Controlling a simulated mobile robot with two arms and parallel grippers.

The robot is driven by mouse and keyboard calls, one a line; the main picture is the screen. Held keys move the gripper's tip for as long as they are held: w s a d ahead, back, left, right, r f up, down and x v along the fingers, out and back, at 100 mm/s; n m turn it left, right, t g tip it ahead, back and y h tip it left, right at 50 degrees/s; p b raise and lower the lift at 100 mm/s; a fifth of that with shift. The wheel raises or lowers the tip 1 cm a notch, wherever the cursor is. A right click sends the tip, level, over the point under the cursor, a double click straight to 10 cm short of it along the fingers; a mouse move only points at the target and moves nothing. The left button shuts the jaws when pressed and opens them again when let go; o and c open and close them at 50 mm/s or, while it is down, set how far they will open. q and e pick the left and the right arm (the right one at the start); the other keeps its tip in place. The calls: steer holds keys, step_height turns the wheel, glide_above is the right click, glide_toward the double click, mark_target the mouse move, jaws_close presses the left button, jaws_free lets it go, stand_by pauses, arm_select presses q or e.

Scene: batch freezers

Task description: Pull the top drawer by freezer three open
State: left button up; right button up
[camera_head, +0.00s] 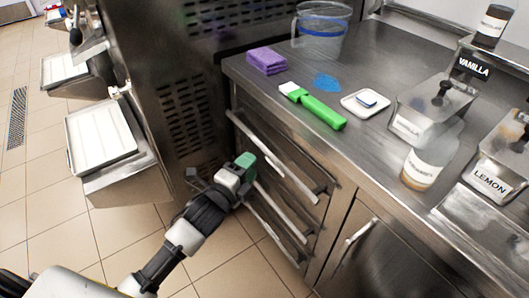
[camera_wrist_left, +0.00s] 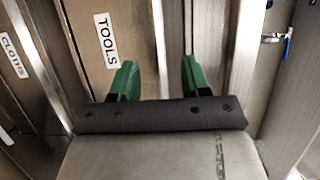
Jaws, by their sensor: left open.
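The steel counter's drawer stack is in the middle of the head view. Its top drawer's long bar handle (camera_head: 290,172) runs below the counter edge, and the drawer looks shut. My left gripper (camera_head: 245,162) is in front of the stack, close to the handles. In the left wrist view its green fingers (camera_wrist_left: 159,80) are open and apart, with a bar handle (camera_wrist_left: 158,30) between them in the picture. I cannot tell whether they touch it. A drawer front labelled TOOLS (camera_wrist_left: 106,40) shows left of that bar, and a CLOTHS label (camera_wrist_left: 14,54) farther left. My right gripper is not visible.
A steel machine (camera_head: 180,75) stands left of the drawers, with white trays (camera_head: 100,135) beyond. Tiled floor (camera_head: 120,235) is clear.

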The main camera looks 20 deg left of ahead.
mark_target(263, 150)
arm_select(q)
steer(key=x, duration=0.6)
steer(key=shift+w+b, duration=0.25)
steer(key=shift+b, duration=0.1)
steer(key=shift+x, duration=0.85)
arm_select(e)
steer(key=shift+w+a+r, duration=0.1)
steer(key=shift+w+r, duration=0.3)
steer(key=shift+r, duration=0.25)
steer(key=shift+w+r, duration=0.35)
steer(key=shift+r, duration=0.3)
arm_select(q)
steer(key=shift+c, duration=0.2)
jaws_close()
